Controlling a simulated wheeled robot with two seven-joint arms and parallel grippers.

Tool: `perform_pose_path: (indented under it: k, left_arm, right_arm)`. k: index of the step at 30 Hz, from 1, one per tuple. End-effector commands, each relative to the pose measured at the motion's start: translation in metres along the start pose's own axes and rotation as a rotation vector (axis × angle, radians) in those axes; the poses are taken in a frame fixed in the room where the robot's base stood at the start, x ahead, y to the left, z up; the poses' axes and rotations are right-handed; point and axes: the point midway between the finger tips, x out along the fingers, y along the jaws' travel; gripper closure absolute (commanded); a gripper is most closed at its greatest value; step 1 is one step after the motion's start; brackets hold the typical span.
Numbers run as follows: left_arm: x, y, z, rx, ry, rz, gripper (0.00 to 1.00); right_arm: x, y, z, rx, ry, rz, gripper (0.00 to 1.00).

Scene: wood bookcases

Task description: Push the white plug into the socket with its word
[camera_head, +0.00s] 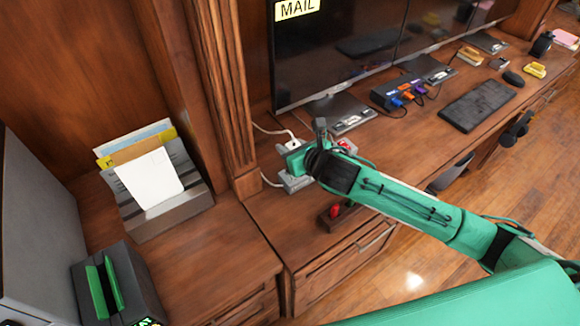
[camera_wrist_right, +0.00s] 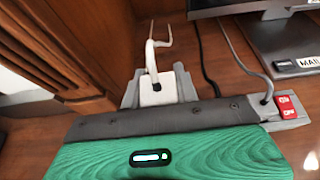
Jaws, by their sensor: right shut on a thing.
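The white plug (camera_wrist_right: 157,88) is between the grey fingers of my right gripper in the right wrist view, with its white cord rising from its back. My right gripper (camera_head: 291,160) is shut on the plug over the desk, left of the monitor stand. In the head view the plug (camera_head: 293,144) shows only in part behind the gripper. A grey strip end with a red switch (camera_wrist_right: 288,107) lies right of the gripper; the red switch also shows in the head view (camera_head: 345,144). The socket and its word are hidden or too small to read. My left gripper is not in view.
A monitor (camera_head: 335,50) labelled MAIL stands behind the right gripper. A hub with coloured plugs (camera_head: 397,90) and a keyboard (camera_head: 477,104) lie to the right. A wooden post (camera_head: 222,90), a paper holder (camera_head: 165,205) and a dark box with green plates (camera_head: 118,285) are left.

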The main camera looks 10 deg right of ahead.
Motion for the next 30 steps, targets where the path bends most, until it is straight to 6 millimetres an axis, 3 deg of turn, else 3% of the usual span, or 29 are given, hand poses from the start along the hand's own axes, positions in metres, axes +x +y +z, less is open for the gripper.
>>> perform_pose_path:
  k: [3, 11, 18, 30]
  left_arm:
    - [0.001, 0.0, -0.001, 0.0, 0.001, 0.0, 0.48]
    - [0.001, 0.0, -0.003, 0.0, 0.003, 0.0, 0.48]
    - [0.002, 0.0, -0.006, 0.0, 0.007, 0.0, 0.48]
    - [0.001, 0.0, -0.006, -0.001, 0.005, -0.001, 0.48]
  right_arm:
    - [0.009, 0.0, -0.022, 0.002, 0.002, -0.001, 0.92]
    - [0.017, 0.0, -0.039, 0.002, 0.0, -0.001, 0.92]
    - [0.029, 0.0, -0.07, 0.002, 0.0, -0.001, 0.92]
    - [0.032, 0.0, -0.075, -0.001, -0.001, -0.001, 0.92]
